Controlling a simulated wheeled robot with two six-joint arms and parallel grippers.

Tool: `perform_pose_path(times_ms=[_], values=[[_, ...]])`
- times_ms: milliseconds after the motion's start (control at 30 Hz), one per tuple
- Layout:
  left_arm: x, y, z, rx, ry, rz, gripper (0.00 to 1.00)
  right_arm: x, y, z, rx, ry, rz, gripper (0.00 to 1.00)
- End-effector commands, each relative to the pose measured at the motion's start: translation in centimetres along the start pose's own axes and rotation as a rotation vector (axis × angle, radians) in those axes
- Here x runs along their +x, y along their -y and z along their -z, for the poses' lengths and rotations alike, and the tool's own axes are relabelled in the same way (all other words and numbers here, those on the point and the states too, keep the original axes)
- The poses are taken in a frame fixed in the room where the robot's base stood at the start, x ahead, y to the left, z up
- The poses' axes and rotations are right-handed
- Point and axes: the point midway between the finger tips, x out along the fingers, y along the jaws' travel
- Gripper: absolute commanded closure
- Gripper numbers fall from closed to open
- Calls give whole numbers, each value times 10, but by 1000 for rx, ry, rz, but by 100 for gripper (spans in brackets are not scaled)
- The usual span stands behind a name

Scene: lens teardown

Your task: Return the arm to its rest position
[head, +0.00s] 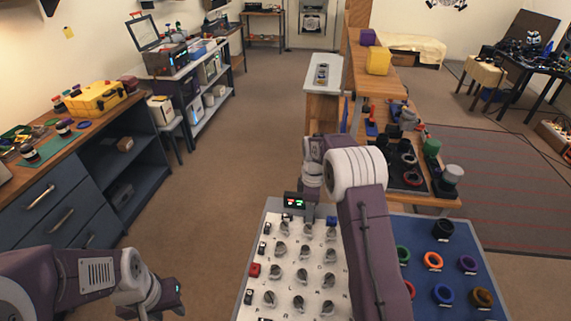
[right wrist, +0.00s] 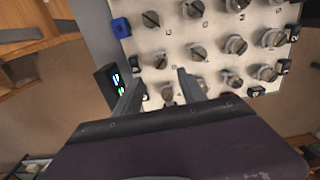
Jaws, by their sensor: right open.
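My right arm (head: 365,220) reaches up from the bottom middle of the head view and bends over the back of a white panel (head: 268,298) with rows of grey metal knobs. In the right wrist view my right gripper (right wrist: 159,76) is open, with its two fingers apart above the panel (right wrist: 215,17). Nothing is held between them; small knobs show beyond the fingertips. My left arm (head: 70,275) comes in at the lower left. My left gripper (head: 160,298) is low, left of the panel; its fingers cannot be made out.
A blue board (head: 455,265) with coloured rings lies right of the panel. A small display (head: 294,201) stands at the panel's back edge. A wooden bench (head: 440,200) with a black tray and tools stands behind. Blue cabinets (head: 60,195) line the left. The carpet between is clear.

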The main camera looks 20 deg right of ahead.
Motion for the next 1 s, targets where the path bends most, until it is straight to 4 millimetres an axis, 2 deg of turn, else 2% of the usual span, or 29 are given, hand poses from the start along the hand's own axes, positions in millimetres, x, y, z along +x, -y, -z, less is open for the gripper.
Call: perform_pose_path(times_ms=[133, 167, 233, 267, 333, 467, 567, 700, 767, 833, 1000], values=[[0, 0, 0, 0, 0, 0, 64, -8, -2, 6, -10, -5, -16, 51], [0, 0, 0, 0, 0, 0, 64, -15, -4, 8, -15, -10, -31, 51], [0, 0, 0, 0, 0, 0, 64, -42, -4, 18, -33, -25, -77, 51], [0, 0, 0, 0, 0, 0, 64, -53, 2, 20, -42, -29, -85, 51], [0, 0, 0, 0, 0, 0, 64, -73, 28, 23, -64, -33, -89, 51], [0, 0, 0, 0, 0, 0, 64, -89, 86, 19, 37, -50, -92, 51], [0, 0, 0, 0, 0, 0, 64, -86, 137, 8, 221, -66, -86, 51], [0, 0, 0, 0, 0, 0, 64, -60, 210, -19, 604, -75, -56, 51], [0, 0, 0, 0, 0, 0, 64, -45, 233, -30, 785, -67, -37, 51], [0, 0, 0, 0, 0, 0, 64, -34, 245, -36, 951, -62, -25, 51], [0, 0, 0, 0, 0, 0, 64, -34, 236, -32, 1148, -103, -42, 51]])
